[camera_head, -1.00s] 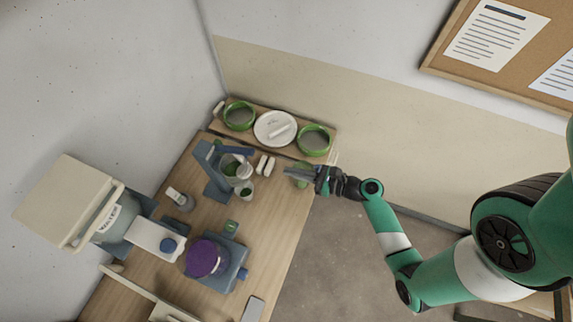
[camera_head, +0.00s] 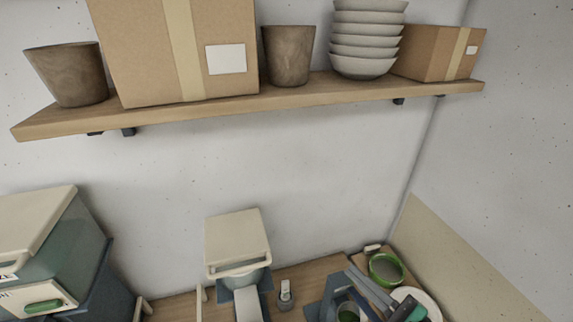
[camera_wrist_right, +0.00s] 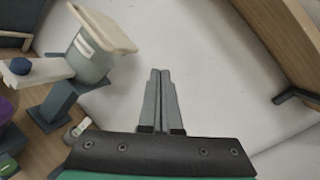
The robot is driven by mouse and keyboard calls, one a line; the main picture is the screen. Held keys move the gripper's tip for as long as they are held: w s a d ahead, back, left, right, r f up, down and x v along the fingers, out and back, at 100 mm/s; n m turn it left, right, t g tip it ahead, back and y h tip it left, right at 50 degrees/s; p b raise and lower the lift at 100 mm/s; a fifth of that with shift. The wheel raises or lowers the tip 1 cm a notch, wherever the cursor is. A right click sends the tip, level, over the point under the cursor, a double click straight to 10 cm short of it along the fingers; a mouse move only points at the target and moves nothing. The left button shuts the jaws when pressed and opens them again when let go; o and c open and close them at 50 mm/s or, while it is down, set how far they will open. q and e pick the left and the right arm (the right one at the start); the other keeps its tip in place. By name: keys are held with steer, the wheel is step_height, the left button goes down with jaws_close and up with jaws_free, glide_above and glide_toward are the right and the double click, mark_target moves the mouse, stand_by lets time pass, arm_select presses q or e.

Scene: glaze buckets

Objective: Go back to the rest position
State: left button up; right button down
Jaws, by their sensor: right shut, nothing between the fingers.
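My right gripper (camera_head: 353,271) is at the lower right of the head view, its grey fingers pointing up and left over the end of the bench. In the right wrist view its two fingers (camera_wrist_right: 160,74) lie together in front of the pale wall, shut with nothing between them. My left gripper is not in view.
A wooden shelf (camera_head: 210,112) with boxes, pots and stacked bowls (camera_head: 365,45) runs across the wall. Below are a beige-lidded bucket (camera_head: 238,240), also in the wrist view (camera_wrist_right: 92,55), a larger container (camera_head: 70,245) and a green-rimmed bowl (camera_head: 386,268). Bare wall lies between shelf and bench.

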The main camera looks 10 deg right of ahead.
steer(key=a+r+n+t+y+p, duration=0.1)
steer(key=a+r+n, duration=0.3)
steer(key=r, duration=0.6)
steer(key=a+r+n+t+y, duration=0.1)
steer(key=a+r+n, duration=0.3)
steer(key=r, duration=0.6)
steer(key=a+r+n+t+y+p, duration=0.1)
steer(key=a+r+n+t, duration=0.1)
steer(key=r+n, duration=0.6)
steer(key=s+d+r+n+t+h, duration=0.3)
steer(key=s+r+h, duration=0.1)
steer(key=r, duration=0.3)
steer(key=s+d+r+n+t+h, duration=0.2)
steer(key=s+r+n+t+h, duration=0.1)
steer(key=r, duration=0.5)
steer(key=shift+s+d+r+n+t+h, duration=0.3)
steer(key=shift+s+d+n+h, duration=0.1)
steer(key=shift+s+n+h, duration=0.45)
